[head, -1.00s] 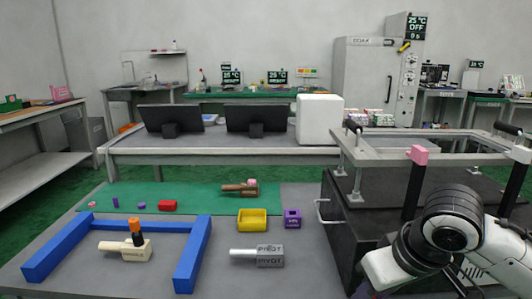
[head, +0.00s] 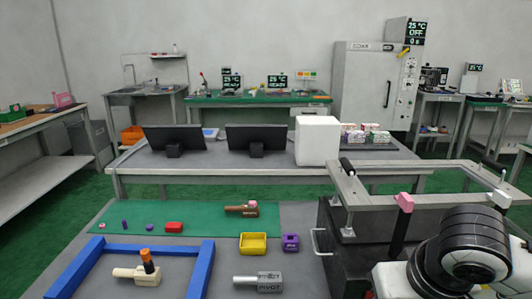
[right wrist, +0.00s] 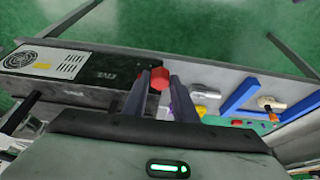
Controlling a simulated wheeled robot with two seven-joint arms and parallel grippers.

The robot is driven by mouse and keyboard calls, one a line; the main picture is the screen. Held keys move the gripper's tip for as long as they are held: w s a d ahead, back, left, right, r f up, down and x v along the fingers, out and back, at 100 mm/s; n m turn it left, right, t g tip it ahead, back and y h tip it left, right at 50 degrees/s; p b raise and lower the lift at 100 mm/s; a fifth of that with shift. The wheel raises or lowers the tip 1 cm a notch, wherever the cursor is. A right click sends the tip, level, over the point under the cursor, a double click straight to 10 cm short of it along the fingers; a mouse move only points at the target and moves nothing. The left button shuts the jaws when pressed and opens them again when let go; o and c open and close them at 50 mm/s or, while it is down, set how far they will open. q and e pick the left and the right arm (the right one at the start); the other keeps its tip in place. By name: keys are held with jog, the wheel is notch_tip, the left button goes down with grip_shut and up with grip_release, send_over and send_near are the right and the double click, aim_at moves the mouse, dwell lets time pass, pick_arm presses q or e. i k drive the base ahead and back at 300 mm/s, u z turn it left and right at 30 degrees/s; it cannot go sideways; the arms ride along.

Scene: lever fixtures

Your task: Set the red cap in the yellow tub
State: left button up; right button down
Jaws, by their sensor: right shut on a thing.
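The red cap (right wrist: 159,78) is between the fingertips of my right gripper (right wrist: 159,84) in the right wrist view, and the gripper is shut on it. The cap does not show in the head view, where only my right arm shows at the right edge. The yellow tub (head: 253,243) is an open box on the grey table, at the front edge of the green mat. It stands well to the left of my right arm. In the right wrist view a small yellow patch beside the right finger appears to be the tub (right wrist: 201,110). My left gripper is not in view.
A purple block (head: 290,242) is just right of the tub, and a grey pivot lever (head: 258,281) lies in front. A blue frame (head: 201,268) surrounds a beige lever (head: 137,275). A black cabinet (head: 345,240) rises at right.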

aim_at(253, 244)
jog(key=u, duration=0.4)
jog(key=i, duration=0.7)
jog(key=u, duration=0.65)
